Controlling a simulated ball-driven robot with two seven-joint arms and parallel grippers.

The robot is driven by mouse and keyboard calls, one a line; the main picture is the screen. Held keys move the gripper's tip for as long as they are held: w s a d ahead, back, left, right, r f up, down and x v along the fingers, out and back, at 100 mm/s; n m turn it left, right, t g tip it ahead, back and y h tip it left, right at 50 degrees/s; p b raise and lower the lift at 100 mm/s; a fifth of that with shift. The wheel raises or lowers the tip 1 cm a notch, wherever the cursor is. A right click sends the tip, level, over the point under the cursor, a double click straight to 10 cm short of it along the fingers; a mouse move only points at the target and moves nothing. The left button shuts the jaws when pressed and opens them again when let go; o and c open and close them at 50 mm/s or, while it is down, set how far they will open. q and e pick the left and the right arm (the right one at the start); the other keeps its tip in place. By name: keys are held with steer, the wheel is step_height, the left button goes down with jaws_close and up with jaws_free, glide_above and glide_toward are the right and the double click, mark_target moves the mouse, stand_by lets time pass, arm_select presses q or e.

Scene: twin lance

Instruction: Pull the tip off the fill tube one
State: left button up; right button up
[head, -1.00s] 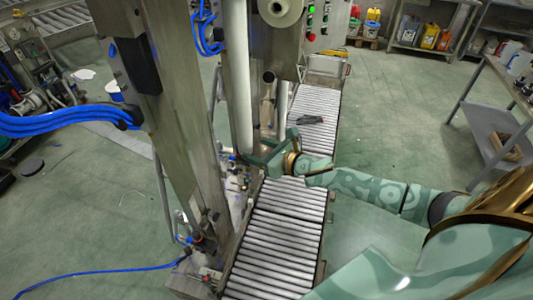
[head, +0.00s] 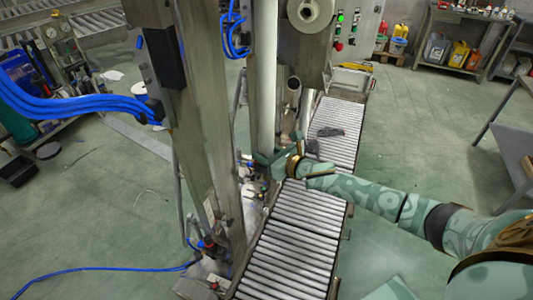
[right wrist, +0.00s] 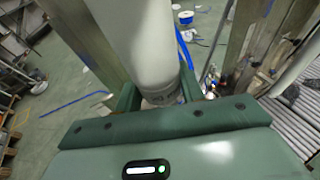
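The fill tube (head: 264,75) is a thick, pale upright pipe beside the steel column in the head view. In the right wrist view the white tube (right wrist: 140,45) comes down between my right gripper's two green fingers. Its tip (right wrist: 160,95) is the grey-white lower end, partly hidden by the gripper body. My right gripper (head: 268,159) is at the tube's bottom end in the head view. Its fingers (right wrist: 160,92) stand on either side of the tip, close to it; whether both press on it is not clear. My left gripper is not in view.
A roller conveyor (head: 290,235) runs under and past the tube, with a dark object (head: 330,132) lying on it. The steel column (head: 195,110) and blue hoses (head: 75,105) stand left of the tube. Open floor (head: 400,140) lies right of the conveyor.

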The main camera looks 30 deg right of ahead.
steer(key=c, duration=0.4)
steer(key=shift+c, duration=0.2)
steer(key=shift+f, duration=0.25)
steer(key=shift+f+b, duration=0.4)
steer(key=shift+b, duration=0.1)
steer(key=shift+f, duration=0.1)
step_height(320, 180, down, 3)
steer(key=b, duration=0.2)
steer(key=shift+b, duration=0.35)
steer(key=shift+s, duration=0.1)
stand_by(0.6)
